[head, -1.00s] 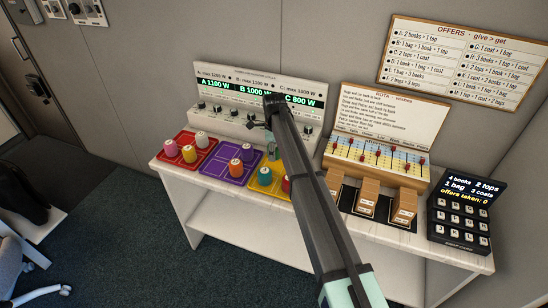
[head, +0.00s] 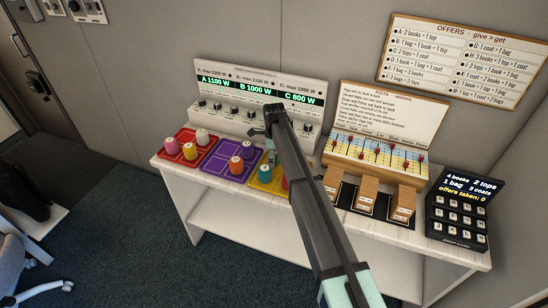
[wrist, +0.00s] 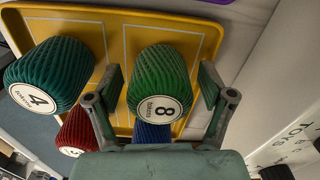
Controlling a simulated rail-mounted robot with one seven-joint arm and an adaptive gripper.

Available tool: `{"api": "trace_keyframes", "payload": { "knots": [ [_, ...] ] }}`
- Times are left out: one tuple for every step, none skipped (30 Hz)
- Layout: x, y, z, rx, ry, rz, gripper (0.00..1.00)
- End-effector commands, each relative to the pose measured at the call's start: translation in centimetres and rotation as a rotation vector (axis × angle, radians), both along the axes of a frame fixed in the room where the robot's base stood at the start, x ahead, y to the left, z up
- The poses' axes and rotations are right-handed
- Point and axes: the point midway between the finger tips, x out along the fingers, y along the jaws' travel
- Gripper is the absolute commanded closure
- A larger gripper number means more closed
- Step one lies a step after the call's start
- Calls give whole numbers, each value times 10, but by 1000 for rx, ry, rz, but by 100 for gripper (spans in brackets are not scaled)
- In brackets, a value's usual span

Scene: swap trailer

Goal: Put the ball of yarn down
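A green ball of yarn (wrist: 158,82) with a label reading 8 sits at the yellow tray (wrist: 115,16) in the wrist view. My gripper (wrist: 162,88) is open, with one finger on each side of the green ball and a visible gap on both sides. A teal ball marked 4 (wrist: 48,75) is to its left. A red ball (wrist: 76,130) and a blue ball (wrist: 152,132) are partly hidden by my gripper. In the head view, my arm hides most of the green ball and part of the yellow tray (head: 252,182).
A red tray (head: 183,158) and a purple tray (head: 214,163) with yarn stand left of the yellow one. Behind is a panel with knobs and watt displays (head: 256,90). Wooden blocks (head: 367,194) and a black keypad (head: 457,212) stand to the right.

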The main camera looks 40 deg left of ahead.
Motion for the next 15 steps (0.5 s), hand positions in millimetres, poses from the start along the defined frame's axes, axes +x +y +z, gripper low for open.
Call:
{"api": "trace_keyframes", "payload": {
  "knots": [
    [0,0,0,0,0,0,18],
    [0,0,0,0,0,0,18],
    [0,0,0,0,0,0,18],
    [0,0,0,0,0,0,18],
    [0,0,0,0,0,0,18],
    [0,0,0,0,0,0,18],
    [0,0,1,0,0,0,18],
    [0,0,2,0,0,0,18],
    [0,0,4,0,0,0,18],
    [0,0,5,0,0,0,18],
    [0,0,6,0,-1,0,18],
    [0,0,9,1,0,0,18],
    [0,0,12,2,-1,0,18],
    [0,0,15,2,-1,0,18],
    [0,0,21,2,-1,0,18]
  ]
}}
